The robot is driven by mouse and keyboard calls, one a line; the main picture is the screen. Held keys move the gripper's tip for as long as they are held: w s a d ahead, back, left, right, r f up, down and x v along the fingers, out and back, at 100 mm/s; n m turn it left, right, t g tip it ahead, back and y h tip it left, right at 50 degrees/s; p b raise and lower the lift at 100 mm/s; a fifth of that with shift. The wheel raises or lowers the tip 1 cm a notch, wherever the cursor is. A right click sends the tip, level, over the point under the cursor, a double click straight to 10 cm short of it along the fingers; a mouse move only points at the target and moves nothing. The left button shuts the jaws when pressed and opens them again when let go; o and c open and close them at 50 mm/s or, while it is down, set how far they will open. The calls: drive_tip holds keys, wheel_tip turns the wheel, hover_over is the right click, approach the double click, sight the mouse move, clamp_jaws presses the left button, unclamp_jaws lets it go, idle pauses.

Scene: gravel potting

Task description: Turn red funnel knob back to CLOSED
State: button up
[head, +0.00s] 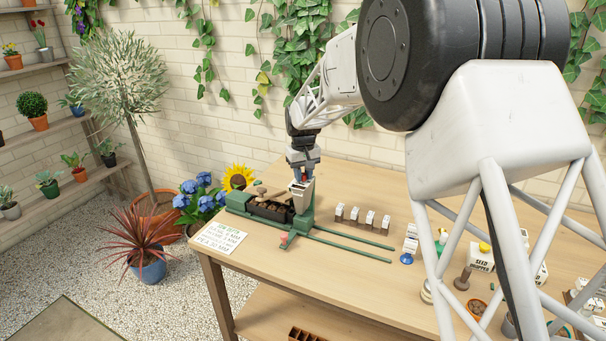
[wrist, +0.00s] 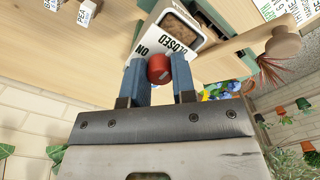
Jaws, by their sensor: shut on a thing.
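The red funnel knob (wrist: 159,70) sits on the front of a pale funnel (wrist: 188,30), beside the printed words CLOSED and ON. My gripper (wrist: 158,64) is shut on the knob, with one blue finger on each side of it. I cannot make out a pointer on the knob, so its setting is unclear. In the head view my gripper (head: 303,167) reaches down to the funnel (head: 302,196), which stands on a green frame; the fingers mostly hide the knob there.
A dark trough (head: 270,209) of brown material lies left of the funnel. Green rails (head: 350,245) run right across the wooden table (head: 320,275). Several small labelled blocks (head: 370,219) stand behind the rails. A printed card (head: 218,238) lies at the left edge.

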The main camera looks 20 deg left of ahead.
sight(303, 174)
idle(0.3)
drive_tip(key=o, duration=0.9)
drive_tip(key=shift+o, duration=0.2)
drive_tip(key=shift+r, duration=0.1)
drive_tip(key=shift+r, duration=3.85)
